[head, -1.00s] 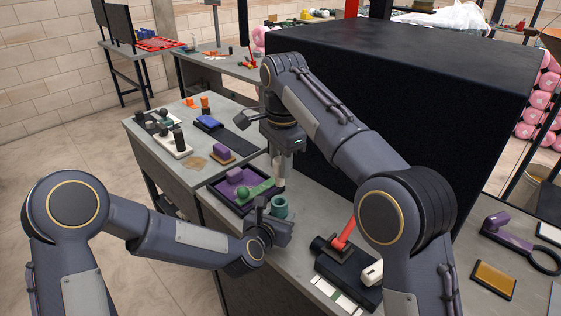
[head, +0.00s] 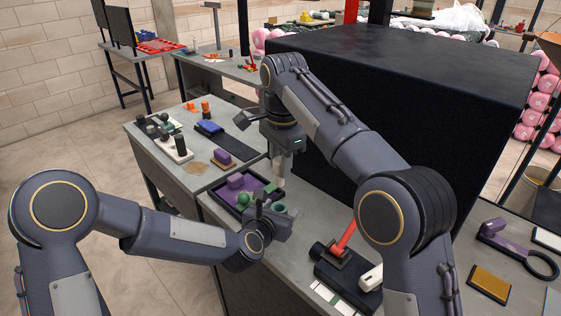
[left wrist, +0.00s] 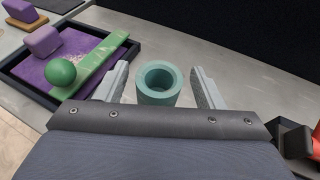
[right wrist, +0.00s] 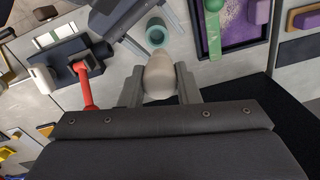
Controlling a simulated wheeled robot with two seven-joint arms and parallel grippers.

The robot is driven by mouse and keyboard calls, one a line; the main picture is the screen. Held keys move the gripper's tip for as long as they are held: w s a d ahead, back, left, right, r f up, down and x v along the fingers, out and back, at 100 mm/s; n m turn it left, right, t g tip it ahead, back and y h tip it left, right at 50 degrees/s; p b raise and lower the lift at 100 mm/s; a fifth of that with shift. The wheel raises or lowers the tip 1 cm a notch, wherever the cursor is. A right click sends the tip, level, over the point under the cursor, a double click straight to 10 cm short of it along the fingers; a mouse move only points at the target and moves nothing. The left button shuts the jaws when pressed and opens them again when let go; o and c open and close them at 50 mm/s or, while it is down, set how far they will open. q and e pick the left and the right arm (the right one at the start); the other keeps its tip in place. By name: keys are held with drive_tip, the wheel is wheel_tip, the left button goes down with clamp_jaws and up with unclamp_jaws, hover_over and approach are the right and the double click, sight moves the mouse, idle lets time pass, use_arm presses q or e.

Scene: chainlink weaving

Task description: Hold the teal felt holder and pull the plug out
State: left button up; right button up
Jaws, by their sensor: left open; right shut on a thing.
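The teal felt holder (head: 281,208) is a short hollow cup standing upright on the grey bench. In the left wrist view the holder (left wrist: 158,84) stands between the open jaws of my left gripper (left wrist: 158,88), with a gap on each side, and its bore looks empty. My left gripper (head: 270,209) partly covers it in the head view. My right gripper (right wrist: 160,84) is shut on a pale beige plug (right wrist: 159,76), held apart from the holder (right wrist: 157,33). In the head view the plug (head: 279,172) hangs above the bench, behind the holder.
A dark tray (left wrist: 22,82) with a purple mat, a green strip with a ball (left wrist: 60,72) and a purple block lies left of the holder. A black block with a red handle (head: 345,238) stands to the right. A large black box (head: 400,100) rises behind.

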sight(278, 182)
use_arm(q)
drive_tip(key=shift+r+p, duration=2.6)
drive_tip(key=shift+r, duration=2.35)
use_arm(e)
drive_tip(key=shift+r, duration=2.75)
use_arm(q)
drive_tip(key=shift+f, duration=0.1)
